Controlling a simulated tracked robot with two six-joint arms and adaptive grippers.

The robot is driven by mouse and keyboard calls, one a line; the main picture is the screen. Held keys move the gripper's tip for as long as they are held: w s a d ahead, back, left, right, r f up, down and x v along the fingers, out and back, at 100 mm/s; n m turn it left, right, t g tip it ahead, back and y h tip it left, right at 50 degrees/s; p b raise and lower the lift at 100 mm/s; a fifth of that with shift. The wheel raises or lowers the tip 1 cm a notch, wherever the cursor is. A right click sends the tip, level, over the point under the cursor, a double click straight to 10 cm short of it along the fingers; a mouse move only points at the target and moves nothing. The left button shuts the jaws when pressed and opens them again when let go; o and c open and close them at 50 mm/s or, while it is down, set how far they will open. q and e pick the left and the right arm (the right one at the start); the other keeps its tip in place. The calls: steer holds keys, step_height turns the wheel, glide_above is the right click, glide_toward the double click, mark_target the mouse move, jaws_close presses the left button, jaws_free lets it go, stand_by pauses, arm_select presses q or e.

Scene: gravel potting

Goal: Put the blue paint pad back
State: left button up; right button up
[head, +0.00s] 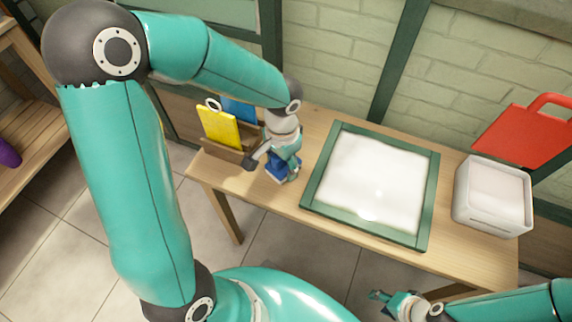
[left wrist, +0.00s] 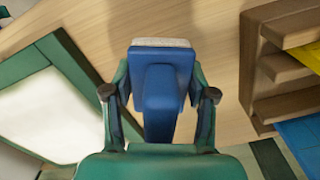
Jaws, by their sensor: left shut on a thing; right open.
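The blue paint pad (head: 276,173) is in my left gripper (head: 274,160), over the table just right of the wooden rack. In the left wrist view the pad (left wrist: 160,62) shows a blue body and handle with a pale strip along its far edge. The fingers of my left gripper (left wrist: 159,95) stand on both sides of the blue handle and are shut on it. The arm hides part of the pad in the head view. My right gripper (head: 395,299) is open and empty, in front of the table.
The wooden rack (head: 222,149) holds a yellow board (head: 218,126) and a blue board (head: 240,110); it also shows in the left wrist view (left wrist: 262,70). A green-framed white panel (head: 322,190), a white bin (head: 493,222) and a red board (head: 525,135) stand to the right.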

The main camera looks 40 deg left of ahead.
arm_select(q)
steer(key=o, duration=1.2)
steer(key=shift+r+p, duration=0.25)
steer(key=shift+p, duration=0.05)
step_height(320, 180, up, 12)
steer(key=p, duration=0.3)
steer(key=shift+w+f, duration=0.1)
